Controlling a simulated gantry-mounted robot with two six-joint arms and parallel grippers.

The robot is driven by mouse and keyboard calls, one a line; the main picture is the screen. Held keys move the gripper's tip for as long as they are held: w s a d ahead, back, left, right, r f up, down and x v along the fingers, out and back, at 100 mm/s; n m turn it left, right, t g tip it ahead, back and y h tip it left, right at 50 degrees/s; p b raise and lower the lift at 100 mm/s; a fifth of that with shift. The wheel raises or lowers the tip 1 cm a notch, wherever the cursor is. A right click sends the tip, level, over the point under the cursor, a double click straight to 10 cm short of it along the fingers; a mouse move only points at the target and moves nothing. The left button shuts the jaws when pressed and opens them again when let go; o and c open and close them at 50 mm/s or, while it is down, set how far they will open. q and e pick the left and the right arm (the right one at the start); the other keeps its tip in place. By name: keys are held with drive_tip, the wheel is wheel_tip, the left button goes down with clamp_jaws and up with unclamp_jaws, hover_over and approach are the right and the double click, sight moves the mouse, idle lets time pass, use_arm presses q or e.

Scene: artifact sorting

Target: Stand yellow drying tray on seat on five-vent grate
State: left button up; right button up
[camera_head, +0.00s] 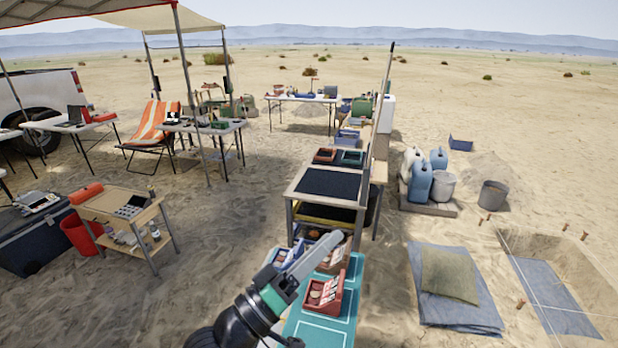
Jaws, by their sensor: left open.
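My left gripper (330,243) reaches up and right from the bottom of the head view, over the teal-topped table, and looks empty. A yellow-edged tray (325,221) with a dark inside lies on the lower level of the wooden rack, below its black top; it may be the yellow drying tray. The gripper tip is just in front of it in the picture, with a visible gap. I cannot pick out the five-vent grate or its seat. My right gripper is out of view.
The wooden rack (289,206) with a black top panel (328,183) stands ahead. A red box (325,293) and a blue box (285,255) sit on the teal-topped table (343,328). A tall post (383,90) rises behind the rack.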

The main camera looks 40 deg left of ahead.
use_arm(q)
drive_tip(key=s+d+r+m+t, duration=0.2)
drive_tip(key=s+r+m, duration=0.1)
drive_tip(key=r, duration=0.5)
drive_tip(key=s+d+r+m+t, duration=0.1)
drive_tip(key=s+d+r+m, duration=0.1)
drive_tip(key=r, duration=0.6)
drive_tip(key=s+d+r+m+t+y, duration=0.1)
drive_tip(key=s+r+m, duration=0.3)
drive_tip(key=r, duration=0.5)
drive_tip(key=shift+s+d+t, duration=0.6)
drive_tip(key=shift+s+t, duration=0.1)
drive_tip(key=shift+t, duration=0.1)
drive_tip(key=shift+r, duration=0.1)
